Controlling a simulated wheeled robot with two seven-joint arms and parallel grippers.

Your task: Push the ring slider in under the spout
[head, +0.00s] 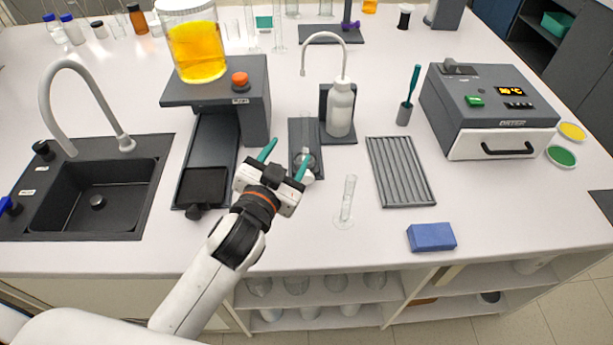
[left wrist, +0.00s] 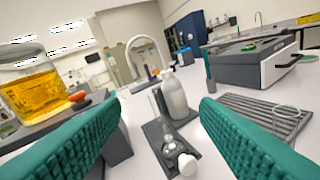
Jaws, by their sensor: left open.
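The slider (left wrist: 170,147) shows in the left wrist view near the front of a dark track (head: 294,130), with a round glass vessel and a white knob (left wrist: 188,165) at its near end. The ring itself is too small to make out. The thin curved spout (head: 303,69) of the white wash bottle (head: 341,108) arches over toward the track's far part. My left gripper (head: 284,160) is open and empty, with teal fingers, at the track's near left side. Its right finger partly hides the slider in the head view. My right gripper is not in view.
Left of the gripper stands a dark rig (head: 258,108) with a yellow liquid tank (head: 197,52) and a black tray (head: 205,185). The front counter is mostly clear.

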